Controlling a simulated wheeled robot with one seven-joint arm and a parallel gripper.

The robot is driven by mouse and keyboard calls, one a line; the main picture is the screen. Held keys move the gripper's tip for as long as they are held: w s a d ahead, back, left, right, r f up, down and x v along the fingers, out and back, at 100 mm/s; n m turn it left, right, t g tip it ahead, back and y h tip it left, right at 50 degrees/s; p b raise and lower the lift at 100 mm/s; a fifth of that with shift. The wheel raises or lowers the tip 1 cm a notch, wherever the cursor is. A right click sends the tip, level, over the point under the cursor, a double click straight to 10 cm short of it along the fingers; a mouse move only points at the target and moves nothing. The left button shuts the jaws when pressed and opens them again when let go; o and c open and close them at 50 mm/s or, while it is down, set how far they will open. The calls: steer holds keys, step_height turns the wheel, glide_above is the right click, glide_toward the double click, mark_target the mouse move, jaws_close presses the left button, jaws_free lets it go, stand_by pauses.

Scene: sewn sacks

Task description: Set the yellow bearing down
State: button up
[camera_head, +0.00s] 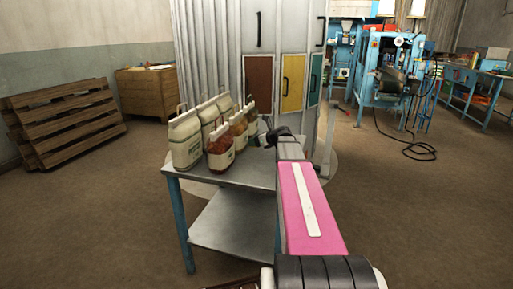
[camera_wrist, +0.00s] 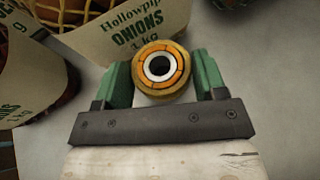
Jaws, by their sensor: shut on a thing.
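The yellow bearing (camera_wrist: 179,68) is a ring with orange segments and a pale inner ring around a dark hole. In the wrist view it sits between the two green fingers of my gripper (camera_wrist: 162,73), which is shut on it. In the head view my gripper (camera_head: 268,139) is over the right back part of the grey table (camera_head: 245,175), just right of the sacks. The bearing cannot be made out there. I cannot tell whether it touches the table top.
Several sewn sacks (camera_head: 186,140) stand on the table's left half; an onion sack (camera_wrist: 125,30) is close beside the bearing. The wrist view shows bare grey table top (camera_wrist: 250,75) to the right. A cabinet (camera_head: 215,55) with coloured panels stands behind.

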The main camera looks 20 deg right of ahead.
steer(key=shift+f, duration=1.65)
steer(key=o, duration=1.2)
steer(key=shift+f, duration=0.1)
